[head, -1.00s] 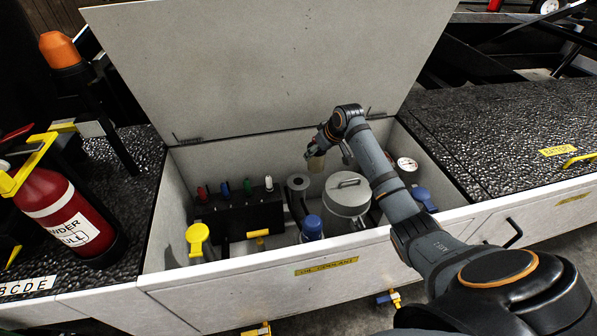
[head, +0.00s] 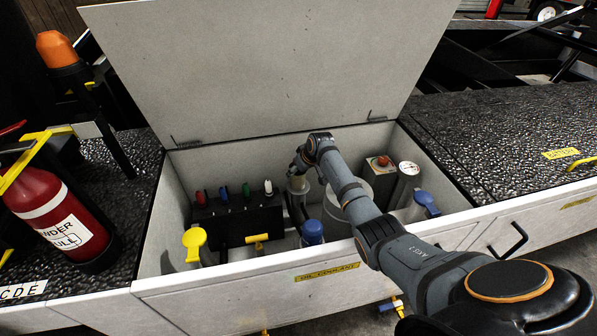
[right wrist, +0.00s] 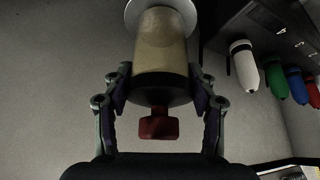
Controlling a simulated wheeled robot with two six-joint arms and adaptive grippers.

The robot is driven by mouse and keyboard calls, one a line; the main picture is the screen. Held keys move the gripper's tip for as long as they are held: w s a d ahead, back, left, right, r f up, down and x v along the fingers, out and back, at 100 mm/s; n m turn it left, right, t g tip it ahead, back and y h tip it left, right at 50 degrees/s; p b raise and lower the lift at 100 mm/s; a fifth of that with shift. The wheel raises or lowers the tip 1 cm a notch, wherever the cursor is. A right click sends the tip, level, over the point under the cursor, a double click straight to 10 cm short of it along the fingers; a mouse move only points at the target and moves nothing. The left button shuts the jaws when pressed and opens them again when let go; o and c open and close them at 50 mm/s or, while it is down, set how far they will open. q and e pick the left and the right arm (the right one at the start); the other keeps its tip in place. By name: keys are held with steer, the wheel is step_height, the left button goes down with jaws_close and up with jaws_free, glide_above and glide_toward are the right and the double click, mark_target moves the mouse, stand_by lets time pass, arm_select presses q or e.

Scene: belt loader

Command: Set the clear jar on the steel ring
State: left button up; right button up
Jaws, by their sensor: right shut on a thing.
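The clear jar (right wrist: 160,45) shows large in the right wrist view, with amber-tinted walls, a dark cap and a red knob. My right gripper (right wrist: 160,88) is shut on it around the dark cap. In the head view the jar (head: 298,185) hangs below my right gripper (head: 299,168), inside the open compartment. The steel ring (right wrist: 132,14) shows as a pale disc at the jar's far end in the wrist view. In the head view the jar and gripper mostly hide the ring. I cannot tell whether jar and ring touch. My left gripper is not in view.
A black valve block (head: 237,218) with coloured levers stands left of the jar. A blue cap (head: 312,231) is in front, and a large pale canister (head: 350,190) is partly behind my arm. The compartment's front wall (head: 290,278) and raised lid (head: 270,70) bound the space.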

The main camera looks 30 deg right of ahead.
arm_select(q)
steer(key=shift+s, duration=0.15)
arm_select(e)
steer(key=o, duration=1.2)
steer(key=shift+c, duration=0.2)
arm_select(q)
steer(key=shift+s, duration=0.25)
arm_select(e)
steer(key=o, duration=0.3)
steer(key=shift+o, duration=0.2)
steer(key=shift+r, duration=0.2)
steer(key=p+v, duration=0.1)
steer(key=v, duration=0.2)
steer(key=shift+r, duration=0.1)
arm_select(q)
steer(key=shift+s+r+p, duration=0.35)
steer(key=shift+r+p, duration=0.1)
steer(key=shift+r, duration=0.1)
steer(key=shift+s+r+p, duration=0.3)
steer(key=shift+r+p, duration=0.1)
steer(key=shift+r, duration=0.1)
arm_select(e)
steer(key=v, duration=0.8)
steer(key=shift+s+r, duration=0.2)
steer(key=shift+s, duration=0.05)
